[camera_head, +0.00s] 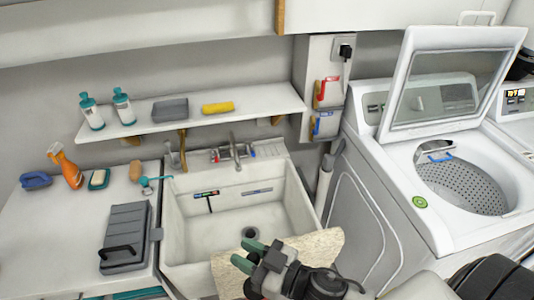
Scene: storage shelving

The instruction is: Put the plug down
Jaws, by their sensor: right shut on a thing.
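My right gripper (247,257), with two teal fingertips, is low in the middle of the head view, above the front rim of the white sink (177,222). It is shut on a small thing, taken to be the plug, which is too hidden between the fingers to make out. The sink's dark drain hole (250,233) shows just beyond the fingertips. A beige speckled board or cloth (325,244) lies behind and below the gripper at the sink's front. My left gripper is not in view.
A counter (60,228) on the left holds a grey case (126,236), an orange spray bottle (67,168) and small cleaning items. A shelf (255,103) with bottles hangs above the sink. An open top-loading washer (455,190) stands on the right.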

